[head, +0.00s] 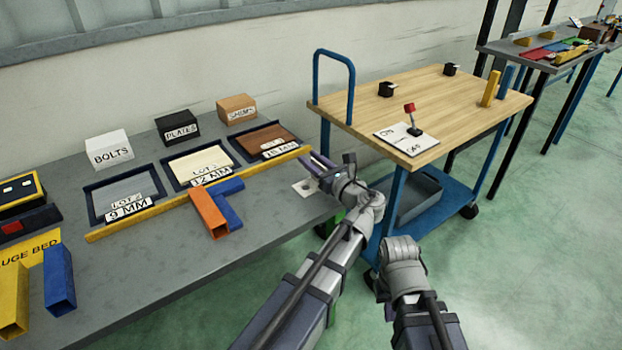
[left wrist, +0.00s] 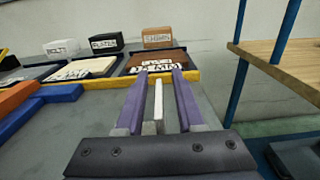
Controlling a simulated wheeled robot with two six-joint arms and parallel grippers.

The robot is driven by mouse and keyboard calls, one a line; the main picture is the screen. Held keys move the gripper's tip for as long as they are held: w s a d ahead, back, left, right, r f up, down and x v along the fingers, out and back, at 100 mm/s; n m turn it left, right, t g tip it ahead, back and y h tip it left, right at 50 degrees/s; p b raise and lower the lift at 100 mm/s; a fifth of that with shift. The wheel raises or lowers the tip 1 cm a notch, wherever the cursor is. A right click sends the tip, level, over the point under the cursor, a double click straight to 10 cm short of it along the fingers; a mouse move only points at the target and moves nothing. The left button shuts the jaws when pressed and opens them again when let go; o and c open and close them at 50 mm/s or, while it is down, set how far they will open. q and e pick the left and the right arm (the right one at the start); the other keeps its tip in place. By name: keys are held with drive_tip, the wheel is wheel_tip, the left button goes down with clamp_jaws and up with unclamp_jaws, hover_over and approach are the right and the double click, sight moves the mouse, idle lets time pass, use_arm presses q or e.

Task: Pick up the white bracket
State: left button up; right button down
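The white bracket (head: 302,188) is at the right end of the grey table, where a flat white part with a dark hole shows beside my left gripper (head: 316,166). In the left wrist view, a thin upright white part of the bracket (left wrist: 158,98) stands between the two purple fingers of my left gripper (left wrist: 158,75). The fingers are open, with a gap visible on each side of the white part. The gripper hides some of the bracket in the head view. My right arm is over the floor at the lower right; its fingers do not show.
A yellow bar (head: 160,210) runs along the table in front of the labelled trays. An orange block (head: 209,213) and a blue block (head: 229,204) lie left of the gripper. A wood-topped cart (head: 450,90) with a blue frame stands close on the right.

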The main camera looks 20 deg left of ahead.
use_arm(q)
drive_tip(key=shift+a, duration=0.1)
clamp_jaws()
idle(1.1)
